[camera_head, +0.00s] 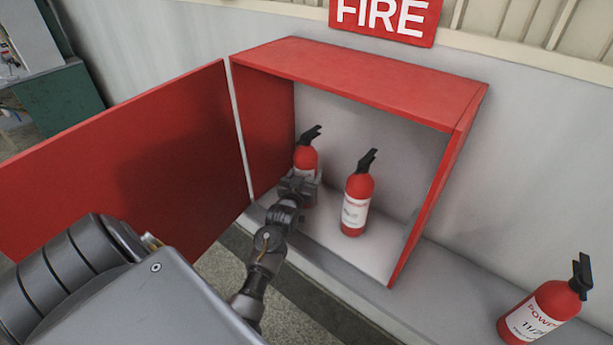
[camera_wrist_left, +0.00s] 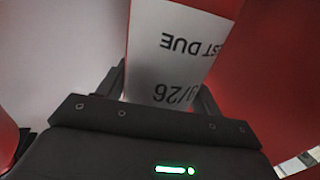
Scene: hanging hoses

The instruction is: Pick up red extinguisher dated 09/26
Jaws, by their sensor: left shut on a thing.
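The left red extinguisher (camera_head: 306,158) stands upright inside the open red cabinet, near its left wall. My left gripper (camera_head: 298,187) is shut on its body. In the left wrist view the extinguisher's white label (camera_wrist_left: 180,50) sits between the fingers (camera_wrist_left: 160,92). The label is upside down, reads "ST DUE" and ends in "/26"; the characters before that are partly cut off. A second red extinguisher (camera_head: 356,195) stands upright to the right in the cabinet, its label too small to read. My right gripper is not in view.
The red cabinet (camera_head: 365,80) has its door (camera_head: 120,150) swung open to the left. A third extinguisher (camera_head: 545,312), marked "11/2" with the rest unclear, stands on the ledge at lower right. A FIRE sign (camera_head: 385,18) hangs above.

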